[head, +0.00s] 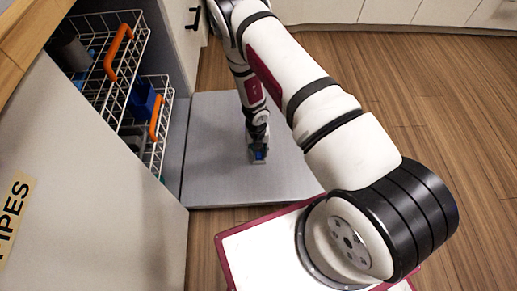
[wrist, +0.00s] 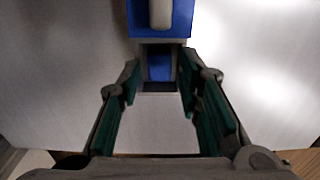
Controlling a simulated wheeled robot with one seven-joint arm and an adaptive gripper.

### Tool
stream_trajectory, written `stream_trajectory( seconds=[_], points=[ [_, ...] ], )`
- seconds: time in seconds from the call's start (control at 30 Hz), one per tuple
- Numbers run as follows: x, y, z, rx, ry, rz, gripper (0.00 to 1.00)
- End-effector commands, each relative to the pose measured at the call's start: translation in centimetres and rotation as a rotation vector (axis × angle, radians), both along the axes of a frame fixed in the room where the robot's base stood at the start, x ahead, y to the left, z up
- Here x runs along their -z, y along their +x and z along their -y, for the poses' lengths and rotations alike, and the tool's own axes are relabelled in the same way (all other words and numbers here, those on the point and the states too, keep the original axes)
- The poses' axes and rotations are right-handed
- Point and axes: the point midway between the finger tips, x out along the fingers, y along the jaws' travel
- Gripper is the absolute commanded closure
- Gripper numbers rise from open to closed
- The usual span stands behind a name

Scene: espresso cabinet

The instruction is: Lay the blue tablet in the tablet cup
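A blue tablet (wrist: 160,67) shows inside a small square grey-rimmed holder, which looks like the tablet cup (wrist: 160,87). The tablet seems to lie within the rim; its depth is hard to tell. My gripper (wrist: 159,80) is open, its green-padded fingers on either side of the cup, with nothing clearly gripped. Whether the fingers touch the rim cannot be told. In the head view my gripper (head: 259,152) is low over the grey mat, with a little blue showing at its tip.
A blue block with a pale cylinder (wrist: 160,14) stands just beyond the cup. The grey mat (head: 225,180) is mostly clear. At left, wire baskets (head: 135,75) with orange handles and a blue container (head: 142,99) are pulled out beside the cabinet panel (head: 90,180).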

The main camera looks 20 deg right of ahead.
Motion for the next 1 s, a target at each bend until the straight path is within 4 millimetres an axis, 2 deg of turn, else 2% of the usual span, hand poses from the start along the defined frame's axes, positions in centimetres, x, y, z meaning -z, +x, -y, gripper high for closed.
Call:
stream_trajectory(
  seconds=[0.3,0.43,0.57,0.8,1.0],
  points=[
    [0.0,0.0,0.0,0.0,0.0,0.0,0.56],
    [-0.8,0.1,0.0,0.0,-0.002,0.002,0.56],
    [-2.8,0.2,-0.2,-0.003,-0.001,0.003,0.56],
    [-7.8,0.2,-0.3,-0.003,-0.001,0.004,0.56],
    [-10.8,0.2,-0.4,-0.002,-0.001,0.002,0.56]
  ],
)
